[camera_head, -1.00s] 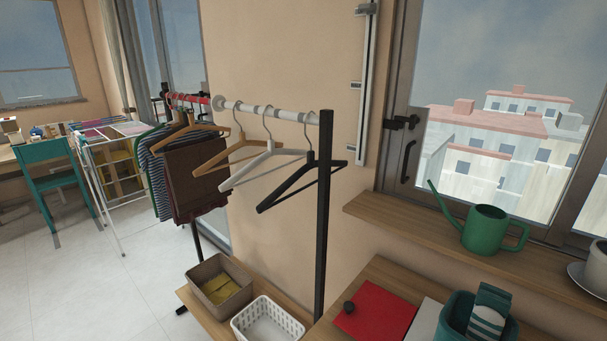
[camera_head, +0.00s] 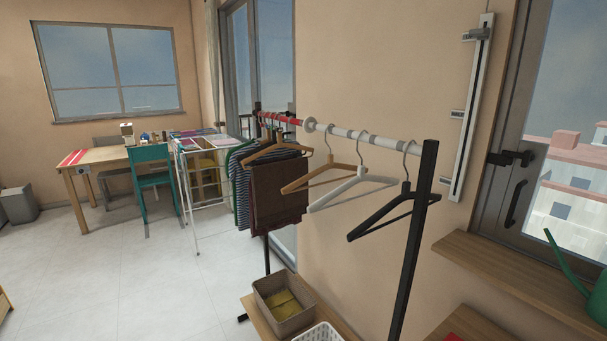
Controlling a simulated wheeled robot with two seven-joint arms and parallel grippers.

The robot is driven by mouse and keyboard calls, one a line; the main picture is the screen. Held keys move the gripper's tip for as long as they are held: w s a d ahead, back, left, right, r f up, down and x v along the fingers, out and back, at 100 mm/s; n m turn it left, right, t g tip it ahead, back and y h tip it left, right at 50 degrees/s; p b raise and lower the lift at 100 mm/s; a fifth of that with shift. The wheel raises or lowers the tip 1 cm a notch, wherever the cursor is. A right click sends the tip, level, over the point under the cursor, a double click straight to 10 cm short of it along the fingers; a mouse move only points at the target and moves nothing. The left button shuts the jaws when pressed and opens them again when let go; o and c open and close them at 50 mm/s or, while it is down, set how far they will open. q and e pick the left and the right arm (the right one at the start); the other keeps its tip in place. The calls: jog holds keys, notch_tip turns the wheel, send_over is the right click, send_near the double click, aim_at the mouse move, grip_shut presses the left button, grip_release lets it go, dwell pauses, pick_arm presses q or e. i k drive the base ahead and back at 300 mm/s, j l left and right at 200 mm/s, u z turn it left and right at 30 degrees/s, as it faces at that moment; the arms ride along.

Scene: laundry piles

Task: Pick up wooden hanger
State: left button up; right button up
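A wooden hanger (camera_head: 318,178) hangs empty on the clothes rail (camera_head: 345,131), left of a white hanger (camera_head: 350,187) and a black hanger (camera_head: 395,212). Another wooden-coloured hanger (camera_head: 276,150) hangs farther along the rail, above brown trousers (camera_head: 279,192). Neither of my grippers is in view.
The rack's black post (camera_head: 414,245) stands at its right end. Below are a grey-brown basket (camera_head: 284,302) and a white basket (camera_head: 318,333) on a wooden shelf. A drying rack (camera_head: 190,190), teal chair (camera_head: 152,178) and table (camera_head: 95,160) stand farther back. The left floor is mostly clear.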

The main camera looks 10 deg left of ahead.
aim_at(330, 165)
jog(key=u, duration=4.65)
jog(key=z, duration=4.9)
jog(key=i+j+z, duration=0.2)
jog(key=j+z, duration=0.2)
jog(key=i+j+z, duration=0.15)
jog(key=j+z, duration=0.3)
jog(key=i+j+z, duration=0.1)
jog(key=j+z, duration=0.3)
